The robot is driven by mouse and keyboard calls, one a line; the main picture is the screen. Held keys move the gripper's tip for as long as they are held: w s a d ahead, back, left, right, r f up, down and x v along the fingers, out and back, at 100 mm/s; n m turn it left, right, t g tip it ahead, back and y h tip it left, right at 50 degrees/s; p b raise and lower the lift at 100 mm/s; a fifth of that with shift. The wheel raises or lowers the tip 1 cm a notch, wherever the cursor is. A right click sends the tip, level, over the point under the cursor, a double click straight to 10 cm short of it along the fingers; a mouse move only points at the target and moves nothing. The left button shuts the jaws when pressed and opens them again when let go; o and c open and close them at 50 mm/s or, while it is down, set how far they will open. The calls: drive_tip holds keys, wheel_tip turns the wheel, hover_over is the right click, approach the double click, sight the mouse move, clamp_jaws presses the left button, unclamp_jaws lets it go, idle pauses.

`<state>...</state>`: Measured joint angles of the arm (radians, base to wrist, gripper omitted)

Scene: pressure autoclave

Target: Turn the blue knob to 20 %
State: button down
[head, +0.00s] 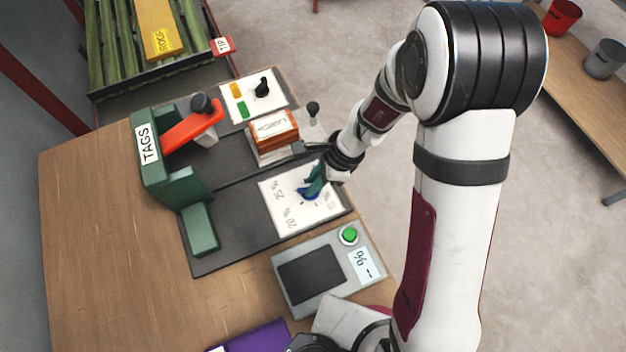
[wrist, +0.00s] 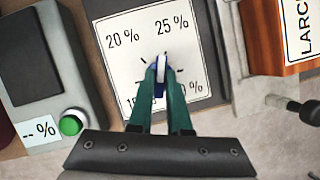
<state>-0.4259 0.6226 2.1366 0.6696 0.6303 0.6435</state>
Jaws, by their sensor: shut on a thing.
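The blue knob (wrist: 160,88) sits on a white dial plate (wrist: 117,62) and bears a white stripe that runs towards the top of the wrist view, between the "20 %" label (wrist: 122,39) and the "25 %" label (wrist: 172,24). I cannot tell exactly which mark it meets. The lower labels are partly hidden by my fingers. My gripper (wrist: 161,75) has green fingers shut on the knob from both sides. In the head view the knob (head: 305,194) is partly covered by my gripper (head: 312,184), and the plate (head: 277,195) lies on a dark panel.
A grey box with a dark screen (head: 310,275), a green button (head: 349,235) and a "-- %" label stands beside the dial. An orange block (head: 273,130), a black lever knob (head: 313,108), a red-orange lever (head: 190,128) and a green "TAGS" holder (head: 160,170) are nearby.

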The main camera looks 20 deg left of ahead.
drive_tip(key=n+g, duration=0.1)
drive_tip(key=n, duration=0.1)
drive_tip(key=n+h, duration=0.1)
drive_tip(key=n, duration=0.2)
drive_tip(key=shift+w+a+g, duration=0.1)
drive_tip(key=shift+g, duration=0.3)
drive_tip(key=shift+a+n+g+h, duration=0.15)
drive_tip(key=shift+n+h, duration=0.3)
drive_tip(key=shift+n, duration=0.7)
drive_tip(key=shift+d+n+g+h, duration=0.1)
drive_tip(key=shift+n+g+h, duration=0.25)
drive_tip(key=shift+n, duration=0.8)
drive_tip(key=c, duration=0.9)
unclamp_jaws()
drive_tip(key=shift+o, duration=0.2)
drive_tip(key=v, duration=1.5)
drive_tip(key=shift+r, duration=0.45)
